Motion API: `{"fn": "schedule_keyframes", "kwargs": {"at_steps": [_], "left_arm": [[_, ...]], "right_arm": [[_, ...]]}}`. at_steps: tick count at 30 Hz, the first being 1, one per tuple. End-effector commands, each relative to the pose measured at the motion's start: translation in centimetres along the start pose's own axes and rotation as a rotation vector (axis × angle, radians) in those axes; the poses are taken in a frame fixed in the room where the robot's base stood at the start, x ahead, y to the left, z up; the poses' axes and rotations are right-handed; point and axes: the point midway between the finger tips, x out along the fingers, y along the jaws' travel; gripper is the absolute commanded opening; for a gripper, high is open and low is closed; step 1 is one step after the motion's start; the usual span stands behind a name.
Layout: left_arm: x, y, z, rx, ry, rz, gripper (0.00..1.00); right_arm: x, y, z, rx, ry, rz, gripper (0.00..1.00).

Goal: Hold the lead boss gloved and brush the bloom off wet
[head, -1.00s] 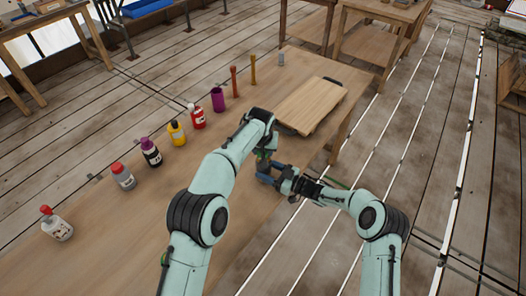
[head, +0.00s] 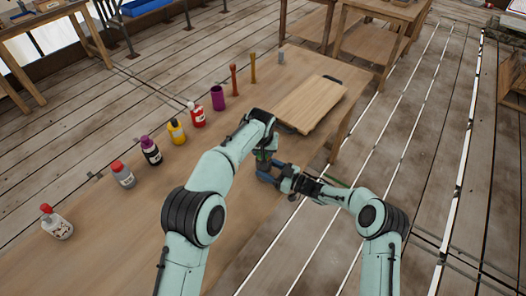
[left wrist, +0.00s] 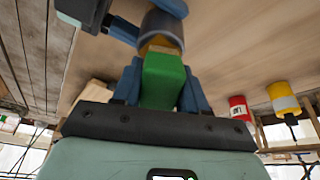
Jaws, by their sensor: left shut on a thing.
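My left gripper (left wrist: 160,88) has blue fingers and is shut on a green block-shaped handle (left wrist: 163,78). A tan part beyond the handle meets a grey cylinder (left wrist: 162,30), which looks like the lead boss. In the head view my left gripper (head: 263,160) is over the near right part of the bench, mostly hidden by its own wrist. My right gripper (head: 272,177) comes in from the right and meets it there. In the left wrist view its blue fingers lie against the grey cylinder and appear closed on it. The bristles and any bloom cannot be made out.
On the bench (head: 110,225) stands a row of bottles, including a red one (head: 197,115) and a yellow one (head: 177,131). Beyond them are a purple cup (head: 218,98) and two upright sticks (head: 234,80). A wooden board (head: 308,104) lies just past the grippers.

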Motion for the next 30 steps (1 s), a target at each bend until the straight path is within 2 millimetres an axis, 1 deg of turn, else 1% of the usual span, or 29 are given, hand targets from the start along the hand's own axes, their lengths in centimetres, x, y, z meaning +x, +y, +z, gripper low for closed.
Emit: {"fn": "schedule_keyframes", "kwargs": {"at_steps": [4,7,30], "left_arm": [[0.1,-0.1,0.1,0.000,-0.003,-0.001,0.18],[-0.3,-0.4,-0.1,-0.001,-0.002,-0.002,0.18],[-6.4,-4.8,-1.8,-0.001,0.001,-0.001,0.18]], "right_arm": [[0.0,0.0,0.0,-0.001,0.001,-0.001,0.26],[0.0,0.0,0.0,-0.001,0.001,-0.001,0.26],[0.0,0.0,0.0,0.000,0.001,0.000,0.26]]}}
